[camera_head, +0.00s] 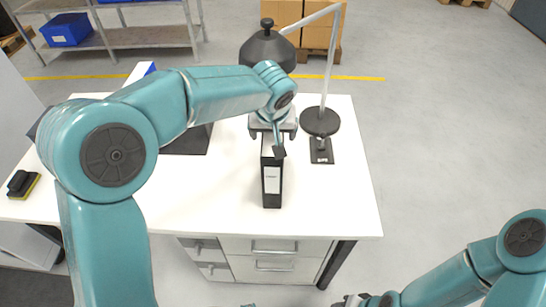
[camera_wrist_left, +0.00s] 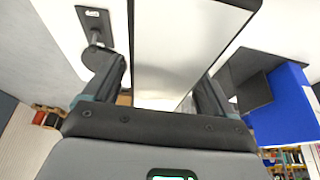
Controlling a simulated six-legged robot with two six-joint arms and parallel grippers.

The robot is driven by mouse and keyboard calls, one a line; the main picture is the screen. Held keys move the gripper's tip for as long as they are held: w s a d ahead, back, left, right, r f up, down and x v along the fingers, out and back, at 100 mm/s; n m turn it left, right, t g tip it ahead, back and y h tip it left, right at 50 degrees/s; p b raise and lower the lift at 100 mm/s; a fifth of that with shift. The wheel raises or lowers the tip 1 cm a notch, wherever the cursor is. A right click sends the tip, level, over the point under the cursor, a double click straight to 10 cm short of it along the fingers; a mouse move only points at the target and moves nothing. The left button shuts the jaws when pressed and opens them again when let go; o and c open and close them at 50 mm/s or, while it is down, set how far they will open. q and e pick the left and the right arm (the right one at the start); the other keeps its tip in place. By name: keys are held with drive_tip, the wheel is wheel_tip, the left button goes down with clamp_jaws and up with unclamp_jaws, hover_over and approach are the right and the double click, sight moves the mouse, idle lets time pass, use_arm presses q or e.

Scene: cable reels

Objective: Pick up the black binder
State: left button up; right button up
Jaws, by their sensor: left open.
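The black binder (camera_head: 272,186) stands upright on the white table, with its white-labelled spine toward me. My left gripper (camera_head: 278,146) is over the top of the binder and partly covers it in the head view. In the left wrist view, my left gripper (camera_wrist_left: 162,82) is open, with one finger on each side of the binder (camera_wrist_left: 180,45). I cannot tell whether the fingers touch it. My right gripper (camera_head: 350,301) shows only partly at the bottom edge of the head view, and its jaws cannot be made out.
A desk lamp (camera_head: 268,50) stands behind the binder, its round base (camera_head: 320,122) to the right. A small black labelled object (camera_head: 321,151) lies near that base. A black-and-yellow item (camera_head: 22,184) is at the table's left. The white table (camera_head: 210,200) is clear in front.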

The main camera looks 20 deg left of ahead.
use_arm(q)
drive_tip(key=shift+w+f, duration=0.1)
drive_tip(key=shift+f, duration=0.05)
idle(0.3)
clamp_jaws()
drive_tip(key=shift+r, duration=0.2)
